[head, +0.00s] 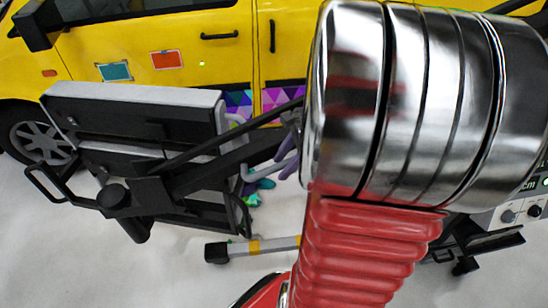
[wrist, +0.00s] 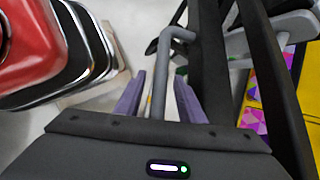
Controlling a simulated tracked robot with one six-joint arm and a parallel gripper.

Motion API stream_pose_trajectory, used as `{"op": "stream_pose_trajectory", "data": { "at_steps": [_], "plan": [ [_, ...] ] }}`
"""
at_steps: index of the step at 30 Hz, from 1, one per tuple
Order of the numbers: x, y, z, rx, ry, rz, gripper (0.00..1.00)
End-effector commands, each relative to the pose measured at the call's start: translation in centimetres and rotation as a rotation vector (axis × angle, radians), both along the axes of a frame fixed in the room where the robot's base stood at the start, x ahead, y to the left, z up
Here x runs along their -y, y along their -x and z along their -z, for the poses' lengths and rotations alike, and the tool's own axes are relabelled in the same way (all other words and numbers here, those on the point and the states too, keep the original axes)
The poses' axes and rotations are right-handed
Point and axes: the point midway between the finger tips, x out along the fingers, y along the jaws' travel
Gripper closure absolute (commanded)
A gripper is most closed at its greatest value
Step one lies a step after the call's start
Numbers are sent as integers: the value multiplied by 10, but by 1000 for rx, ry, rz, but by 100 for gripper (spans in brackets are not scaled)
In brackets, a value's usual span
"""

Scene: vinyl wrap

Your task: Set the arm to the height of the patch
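Two patches show on the yellow van side in the head view: a teal one (head: 115,72) and an orange-red one (head: 166,60). A lamp-like unit with a pale-edged dark panel (head: 135,112) is carried on a black arm (head: 153,192) in front of the van. A grey bar handle (wrist: 158,82) bends at its top in the wrist view. My gripper (wrist: 158,88) has purple fingers standing apart on either side of the bar, with gaps visible. In the head view, my gripper (head: 287,150) is partly hidden behind my red and chrome arm.
A stand leg (head: 262,247) with a yellow band lies low on the pale floor (head: 60,255). Black bars (wrist: 240,70) run close to my gripper's right.

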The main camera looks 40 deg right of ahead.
Motion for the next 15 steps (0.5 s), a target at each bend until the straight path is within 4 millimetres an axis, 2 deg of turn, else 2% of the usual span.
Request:
{"op": "stream_pose_trajectory", "data": {
  "at_steps": [5,13,15],
  "plan": [
    [-4,-4,11,-1,0,-2,64],
    [-3,-4,12,0,1,0,64],
    [-3,-4,12,0,1,0,68]
  ]
}}
